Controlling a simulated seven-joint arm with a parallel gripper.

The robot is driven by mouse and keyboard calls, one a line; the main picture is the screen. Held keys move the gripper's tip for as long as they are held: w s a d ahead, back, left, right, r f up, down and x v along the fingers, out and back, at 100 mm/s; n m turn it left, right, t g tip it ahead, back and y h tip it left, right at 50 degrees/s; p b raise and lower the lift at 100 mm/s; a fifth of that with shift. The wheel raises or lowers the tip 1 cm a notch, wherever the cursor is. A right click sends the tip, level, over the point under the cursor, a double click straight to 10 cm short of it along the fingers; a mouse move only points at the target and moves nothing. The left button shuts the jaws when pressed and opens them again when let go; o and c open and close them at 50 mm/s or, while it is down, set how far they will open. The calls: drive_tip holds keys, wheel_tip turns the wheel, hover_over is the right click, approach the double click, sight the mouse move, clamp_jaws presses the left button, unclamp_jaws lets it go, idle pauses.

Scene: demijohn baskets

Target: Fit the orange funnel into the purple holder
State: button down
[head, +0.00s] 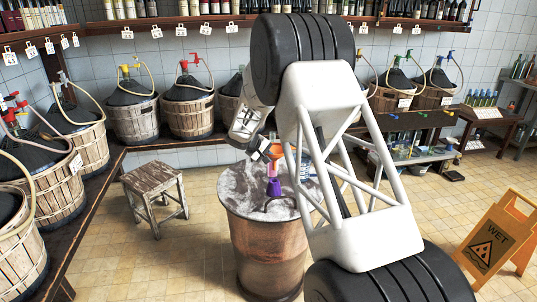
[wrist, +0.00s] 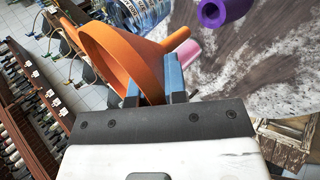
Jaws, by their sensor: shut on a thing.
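The orange funnel (wrist: 108,52) is in my gripper (wrist: 153,86), which is shut on its rim. In the wrist view its wide mouth faces left and its spout points to the upper right. In the head view the funnel (head: 276,152) is above the barrel top, partly hidden by my gripper (head: 266,150). The purple holder (head: 274,187) stands on the barrel top, below the funnel. In the wrist view the holder (wrist: 222,12) shows as a hollow tube at the top edge, apart from the spout.
A pink cylindrical piece (wrist: 188,54) shows behind the spout. The barrel's grey top (head: 240,190) is mostly clear. Demijohns in baskets (head: 188,105) line the walls.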

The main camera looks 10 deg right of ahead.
drive_tip(key=shift+f, duration=2.4)
drive_tip(key=shift+f, duration=2.75)
idle(1.5)
drive_tip(key=shift+r, duration=0.3)
idle(1.0)
